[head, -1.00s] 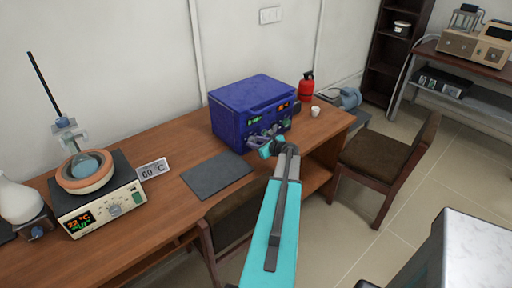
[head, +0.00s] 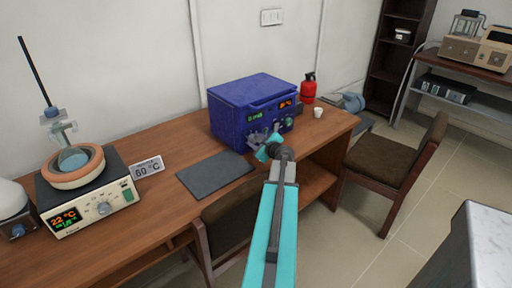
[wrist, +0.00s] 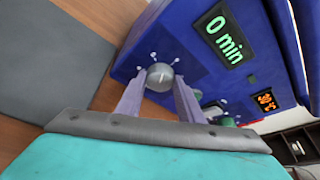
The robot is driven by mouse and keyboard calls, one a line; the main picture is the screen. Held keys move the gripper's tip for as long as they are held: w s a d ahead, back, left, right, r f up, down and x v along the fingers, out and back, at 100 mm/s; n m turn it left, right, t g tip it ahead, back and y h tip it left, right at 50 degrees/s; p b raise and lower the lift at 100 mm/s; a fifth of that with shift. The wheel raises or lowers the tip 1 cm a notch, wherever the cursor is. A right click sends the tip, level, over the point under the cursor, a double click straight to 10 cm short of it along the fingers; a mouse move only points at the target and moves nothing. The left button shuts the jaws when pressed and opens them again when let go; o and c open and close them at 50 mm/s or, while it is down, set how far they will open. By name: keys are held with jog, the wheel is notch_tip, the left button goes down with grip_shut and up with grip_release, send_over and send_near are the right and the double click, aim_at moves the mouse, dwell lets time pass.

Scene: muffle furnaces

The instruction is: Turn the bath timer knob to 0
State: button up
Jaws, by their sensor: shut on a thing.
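The bath is a dark blue box (head: 228,112) on the wooden bench, with a green and an orange display on its front. In the wrist view the green display (wrist: 223,38) reads "0 min". The round grey timer knob (wrist: 160,74) sits on the blue panel beside this display, with small white marks around it. My gripper (wrist: 160,86) is shut on the knob, one finger on each side. In the head view my gripper (head: 268,140) is at the bath's front, and the knob is hard to make out there.
A dark mat (head: 214,174) lies on the bench left of the bath. A red extinguisher (head: 308,88) and a white cup (head: 318,112) are right of the bath. Chairs (head: 392,162) stand near the bench.

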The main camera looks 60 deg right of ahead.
jog(key=shift+f+n+h+b, duration=0.3)
jog(key=shift+n+b, duration=0.3)
jog(key=shift+b, duration=1.05)
jog(key=shift+a+b, duration=0.1)
jog(key=shift+b, duration=0.2)
jog(key=shift+r+n+h+b, duration=0.2)
jog(key=shift+n+h+b, duration=0.15)
jog(key=shift+b, duration=0.35)
jog(key=o, duration=1.1)
jog(key=shift+r, duration=0.15)
